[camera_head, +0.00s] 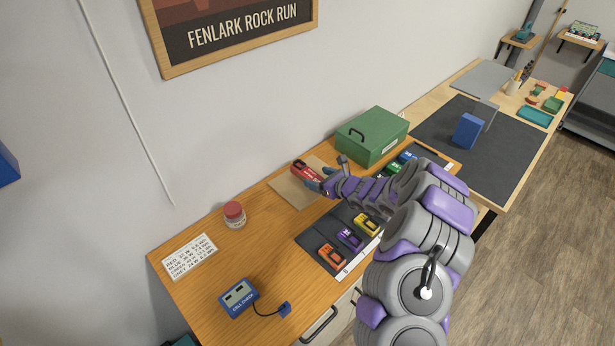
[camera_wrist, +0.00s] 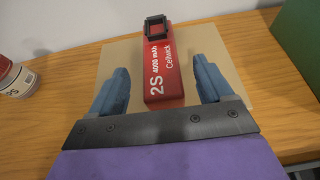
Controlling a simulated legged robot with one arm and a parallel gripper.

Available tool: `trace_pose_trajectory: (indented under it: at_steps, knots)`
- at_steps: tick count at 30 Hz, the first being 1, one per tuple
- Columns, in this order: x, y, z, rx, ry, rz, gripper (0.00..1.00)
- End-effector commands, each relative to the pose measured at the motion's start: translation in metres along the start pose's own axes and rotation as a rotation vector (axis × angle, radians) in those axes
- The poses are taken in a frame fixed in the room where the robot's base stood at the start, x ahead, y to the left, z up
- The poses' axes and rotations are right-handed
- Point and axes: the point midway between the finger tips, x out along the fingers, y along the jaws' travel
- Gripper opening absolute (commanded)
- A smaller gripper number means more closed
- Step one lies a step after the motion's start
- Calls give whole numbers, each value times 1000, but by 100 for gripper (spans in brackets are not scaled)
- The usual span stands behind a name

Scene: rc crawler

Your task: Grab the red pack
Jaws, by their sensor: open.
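The red pack (camera_wrist: 165,72) lies on a tan mat (camera_wrist: 118,60) on the wooden bench. It carries white lettering reading "2S 4000 mAh Cellwick" and has a black square part at its far end. The red pack also shows in the head view (camera_head: 304,170), partly hidden by my gripper (camera_head: 326,182). In the wrist view my gripper (camera_wrist: 160,92) is open. Its two blue fingers stand on either side of the pack's near end, with a gap on each side.
A green box (camera_head: 372,136) stands right of the mat. A red-lidded jar (camera_head: 235,215) stands to the left. Several small coloured packs, including an orange one (camera_head: 332,256), sit on a dark strip in front. A blue cell checker (camera_head: 238,298) lies at the near left.

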Motion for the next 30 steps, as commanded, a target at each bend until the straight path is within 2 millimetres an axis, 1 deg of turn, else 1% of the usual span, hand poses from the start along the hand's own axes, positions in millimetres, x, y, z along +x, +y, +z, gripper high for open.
trace_pose_trajectory:
  at_steps: [1, 6, 9, 12, 18, 30]
  knots:
    - [8, 1, -2, -5, 1, 2, 80]
    - [31, 0, -4, -3, 3, 4, 80]
    - [40, 0, -4, -2, 2, 2, 80]
    - [43, 0, -2, -1, 0, 2, 80]
    - [43, 0, -2, -1, 0, 1, 79]
    - [43, 0, -2, -1, 0, 1, 41]
